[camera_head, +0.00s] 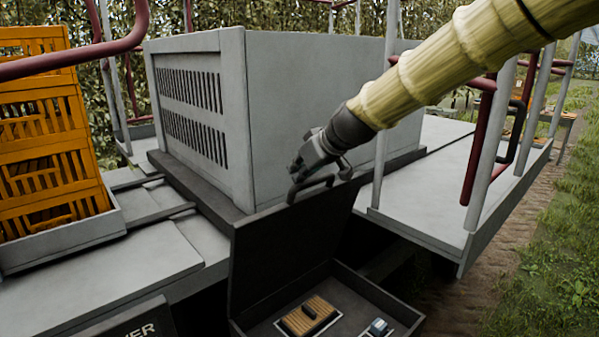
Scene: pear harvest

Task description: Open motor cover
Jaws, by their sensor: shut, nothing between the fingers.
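A large grey box-shaped housing (320,95) with two rows of vent slots on its left face stands on a dark base at the centre; it looks like the motor cover and appears closed. In front of it a dark lid (285,245) with a handle (311,188) on its top edge stands raised over an open dark case (380,297). My gripper (296,174) is shut and empty, just above the lid's handle and in front of the housing. I cannot tell whether it touches the handle. My forearm comes in from the upper right.
Inside the case lie a wooden-topped item (298,322) and a small blue-grey item (378,327). Orange crates (45,130) stand at the left. Dark red rails (478,150) and grey posts border the platform (432,185). Grass (550,275) is at the right.

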